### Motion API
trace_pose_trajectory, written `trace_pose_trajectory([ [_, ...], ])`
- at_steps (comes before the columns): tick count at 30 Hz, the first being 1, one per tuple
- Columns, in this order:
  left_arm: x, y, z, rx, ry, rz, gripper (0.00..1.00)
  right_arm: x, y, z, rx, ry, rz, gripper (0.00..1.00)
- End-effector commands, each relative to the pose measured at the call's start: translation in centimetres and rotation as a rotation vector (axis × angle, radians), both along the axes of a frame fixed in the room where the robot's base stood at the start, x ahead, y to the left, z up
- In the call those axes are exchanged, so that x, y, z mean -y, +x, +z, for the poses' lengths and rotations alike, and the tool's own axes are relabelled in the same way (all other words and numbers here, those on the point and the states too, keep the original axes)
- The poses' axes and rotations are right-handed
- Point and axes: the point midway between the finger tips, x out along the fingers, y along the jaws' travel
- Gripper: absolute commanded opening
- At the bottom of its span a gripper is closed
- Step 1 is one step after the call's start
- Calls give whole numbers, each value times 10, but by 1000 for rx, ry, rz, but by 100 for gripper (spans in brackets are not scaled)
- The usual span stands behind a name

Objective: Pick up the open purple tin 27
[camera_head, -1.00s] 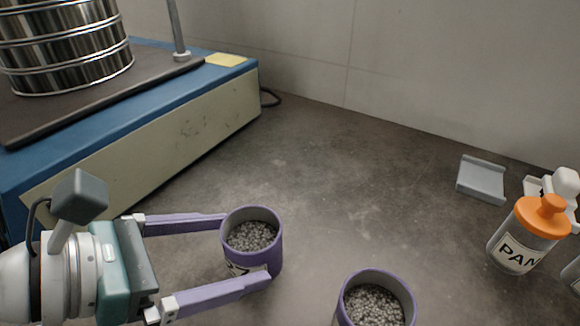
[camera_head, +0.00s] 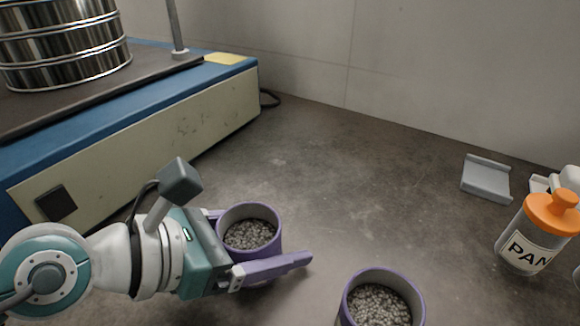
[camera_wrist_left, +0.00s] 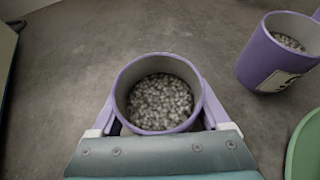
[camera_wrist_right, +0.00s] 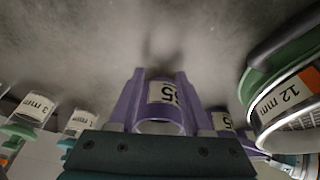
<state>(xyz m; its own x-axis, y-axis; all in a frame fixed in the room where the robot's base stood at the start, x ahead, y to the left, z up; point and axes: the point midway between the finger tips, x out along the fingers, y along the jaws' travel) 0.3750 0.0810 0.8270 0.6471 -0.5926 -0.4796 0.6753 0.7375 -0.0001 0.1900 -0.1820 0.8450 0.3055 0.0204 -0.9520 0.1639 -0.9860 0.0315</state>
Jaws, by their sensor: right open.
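Two open purple tins full of grey granules stand upright on the bench. The left one (camera_head: 249,212) is between the fingers of my left gripper (camera_head: 262,245), which reach along both its sides; its label is hidden in the head view. The left wrist view shows this tin (camera_wrist_left: 120,88) close between the fingers; whether they touch it I cannot tell. The other tin (camera_head: 384,275) stands apart, nearer the front, and shows in the left wrist view (camera_wrist_left: 262,62). My right gripper (camera_wrist_right: 156,95) shows only in its wrist view, open, with a labelled purple tin (camera_wrist_right: 160,126) between its fingers.
A blue and cream shaker base (camera_head: 160,135) with metal sieves (camera_head: 62,45) stands at the left. A grey tray (camera_head: 486,180) and an orange-capped PAN bottle (camera_head: 530,248) are at the right. The back middle of the bench is clear.

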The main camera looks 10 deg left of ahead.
Motion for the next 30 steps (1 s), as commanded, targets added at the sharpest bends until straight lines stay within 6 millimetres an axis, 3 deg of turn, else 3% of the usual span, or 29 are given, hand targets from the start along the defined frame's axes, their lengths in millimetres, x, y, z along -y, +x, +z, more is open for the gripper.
trace_pose_trajectory([
  [2, 0, 0, 0, 0, 0, 0, 68, 0, 0, 0, 0, 0, 0, 49],
  [16, 0, 0, 0, 1, 0, 1, 17, 0, 0, 0, 0, 0, 0, 49],
  [25, 0, 0, 5, 1, -1, 0, 17, 0, 0, 4, 0, -1, 1, 49],
  [30, 0, 0, 26, 2, -3, 0, 17, 1, 0, 19, 0, -2, 1, 49],
])
